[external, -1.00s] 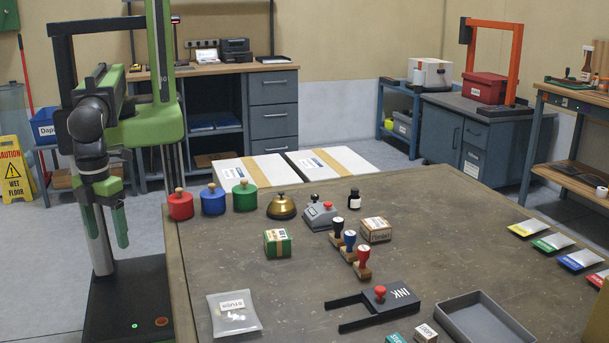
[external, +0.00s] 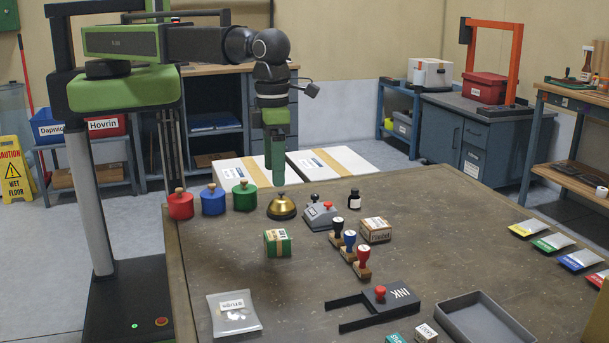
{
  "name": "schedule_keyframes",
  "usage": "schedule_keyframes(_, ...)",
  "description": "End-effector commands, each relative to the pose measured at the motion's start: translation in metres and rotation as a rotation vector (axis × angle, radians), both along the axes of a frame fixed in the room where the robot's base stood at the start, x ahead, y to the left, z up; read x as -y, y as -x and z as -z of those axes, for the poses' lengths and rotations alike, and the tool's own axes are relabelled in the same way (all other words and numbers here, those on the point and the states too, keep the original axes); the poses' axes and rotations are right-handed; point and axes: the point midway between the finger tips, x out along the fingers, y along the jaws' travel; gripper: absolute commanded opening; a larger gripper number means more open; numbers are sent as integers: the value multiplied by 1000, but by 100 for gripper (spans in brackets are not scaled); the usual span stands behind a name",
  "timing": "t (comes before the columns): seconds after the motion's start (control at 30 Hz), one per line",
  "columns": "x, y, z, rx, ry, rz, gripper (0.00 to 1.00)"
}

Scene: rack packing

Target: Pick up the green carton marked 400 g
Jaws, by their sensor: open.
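A green carton (external: 278,243) with a tan band and a white label sits on the left part of the table. The print on its label is too small to read. My gripper (external: 275,181) points down above the table, higher in the picture than the carton and apart from it. Its green fingers overlap in this view. It is open and nothing shows between its fingers.
A brass bell (external: 282,207) and a grey device (external: 320,215) stand behind the carton. Several stamps (external: 349,243) and a brown box (external: 376,230) stand to its right. A clear bag (external: 233,313) lies in front. A grey tray (external: 450,303) is at lower right.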

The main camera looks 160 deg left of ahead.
Motion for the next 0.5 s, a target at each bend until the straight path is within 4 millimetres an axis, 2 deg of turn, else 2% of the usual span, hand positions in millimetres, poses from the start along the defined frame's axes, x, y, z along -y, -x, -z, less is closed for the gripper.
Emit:
schedule_keyframes(0.17, 1, -1, 19, 0, 0, 1, 75)
schedule_keyframes(0.5, 1, -1, 90, 0, 0, 1, 75)
